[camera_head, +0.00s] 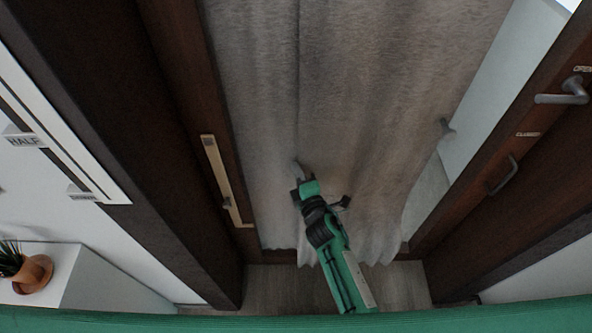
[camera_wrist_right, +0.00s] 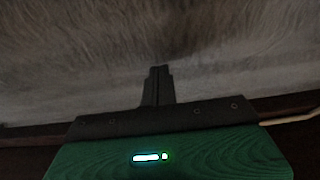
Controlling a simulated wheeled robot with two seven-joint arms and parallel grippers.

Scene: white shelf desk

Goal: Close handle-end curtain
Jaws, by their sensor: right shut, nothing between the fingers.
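The grey curtain (camera_head: 345,110) hangs in a dark wooden frame. It spans from the left post across most of the opening, and a pale gap shows at its right side. A grey handle (camera_head: 573,92) sits on the right post. My right gripper (camera_head: 299,170) is in front of the lower left part of the curtain, fingers shut and empty. In the right wrist view the shut fingers (camera_wrist_right: 158,75) point at the curtain cloth (camera_wrist_right: 160,40); whether they touch it I cannot tell. My left gripper is not in view.
The right post carries "OPEN" and "CLOSED" labels (camera_head: 527,134) and a lower dark handle (camera_head: 504,176). A light wooden strip (camera_head: 222,180) is on the left post. A potted plant (camera_head: 34,273) stands on a white cabinet (camera_head: 110,282) at lower left.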

